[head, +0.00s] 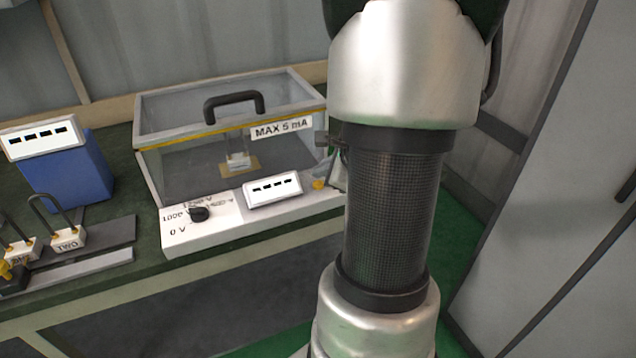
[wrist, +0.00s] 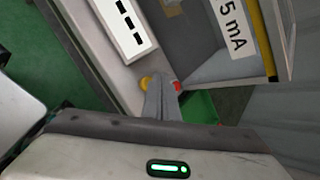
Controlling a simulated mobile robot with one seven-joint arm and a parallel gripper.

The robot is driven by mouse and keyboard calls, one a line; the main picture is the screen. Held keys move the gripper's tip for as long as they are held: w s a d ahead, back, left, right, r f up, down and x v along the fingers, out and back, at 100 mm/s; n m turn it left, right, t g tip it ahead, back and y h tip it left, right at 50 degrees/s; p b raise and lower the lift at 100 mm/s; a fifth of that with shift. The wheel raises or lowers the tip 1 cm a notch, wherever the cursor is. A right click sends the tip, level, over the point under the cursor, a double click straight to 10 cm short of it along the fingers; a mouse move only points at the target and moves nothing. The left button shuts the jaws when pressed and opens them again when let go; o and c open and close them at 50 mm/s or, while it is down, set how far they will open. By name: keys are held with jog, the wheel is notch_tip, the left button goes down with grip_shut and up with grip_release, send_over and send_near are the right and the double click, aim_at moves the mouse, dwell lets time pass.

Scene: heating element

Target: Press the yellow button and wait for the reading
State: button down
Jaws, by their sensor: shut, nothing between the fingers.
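The yellow button (head: 318,184) is on the right end of the tester's white front panel. In the wrist view the button (wrist: 145,83) shows just left of my fingertips. My gripper (wrist: 163,82) is shut and empty, its fingers pointing at the panel close to the button. I cannot tell whether they touch it. In the head view my arm hides most of the gripper. The panel's display (head: 272,189) shows only dashes; it also shows in the wrist view (wrist: 124,25).
A clear-lidded box (head: 230,130) with a black handle and "MAX 5 mA" label stands behind the panel. A black knob (head: 200,213) is on the panel's left. A red spot (wrist: 176,86) shows beside my fingers.

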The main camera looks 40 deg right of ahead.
aim_at(321, 186)
jog(key=shift+f, duration=0.1)
jog(key=shift+f+b, duration=0.35)
jog(key=shift+b, duration=0.25)
jog(key=shift+f+b, duration=0.45)
jog(key=shift+b, duration=0.05)
dwell(0.5)
jog(key=shift+r, duration=0.15)
jog(key=shift+r+p, duration=0.65)
jog(key=shift+r, duration=0.1)
jog(key=shift+r, duration=0.1)
notch_tip(321, 186, up, 5)
jog(key=p, duration=0.4)
dwell(0.8)
